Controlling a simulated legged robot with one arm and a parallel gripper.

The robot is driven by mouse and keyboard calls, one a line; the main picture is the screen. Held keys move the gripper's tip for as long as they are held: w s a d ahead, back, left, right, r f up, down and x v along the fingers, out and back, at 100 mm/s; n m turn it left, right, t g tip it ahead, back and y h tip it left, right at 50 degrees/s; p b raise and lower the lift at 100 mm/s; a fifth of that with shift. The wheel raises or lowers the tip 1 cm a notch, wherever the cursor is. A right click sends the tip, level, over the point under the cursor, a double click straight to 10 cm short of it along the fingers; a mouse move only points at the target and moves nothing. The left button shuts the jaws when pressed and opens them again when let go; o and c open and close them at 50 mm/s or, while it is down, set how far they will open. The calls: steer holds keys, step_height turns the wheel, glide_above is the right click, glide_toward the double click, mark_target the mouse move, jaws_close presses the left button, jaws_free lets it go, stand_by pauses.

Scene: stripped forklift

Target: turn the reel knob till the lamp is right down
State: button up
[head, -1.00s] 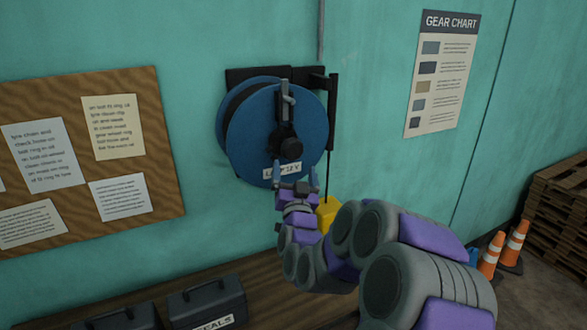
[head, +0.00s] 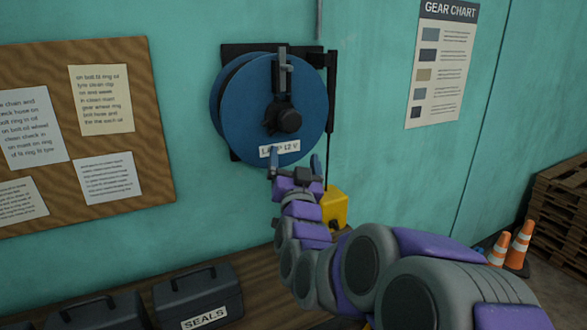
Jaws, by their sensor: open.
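The blue reel (head: 240,125) is mounted on the teal wall, with a label on its face that seems to read LAMP 12 V. A black crank runs up from its dark hub (head: 288,120) to a grey knob (head: 285,68) at the top. A yellow lamp (head: 334,207) hangs on a thin cord below the black bracket, right of my gripper, partly hidden by my arm. My gripper (head: 296,163) is open and empty, its fingers pointing up in front of the reel's lower edge, well below the knob.
A cork board (head: 155,165) with notes is on the left and a gear chart (head: 443,65) on the right. Dark toolboxes, one marked SEALS (head: 198,298), sit on a wooden bench (head: 265,275) below. Orange cones (head: 520,245) and pallets (head: 562,205) stand far right. The wall around the reel is clear.

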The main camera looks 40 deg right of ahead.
steer(key=shift+b+v, duration=1.25)
steer(key=shift+b, duration=0.15)
steer(key=shift+w, duration=0.1)
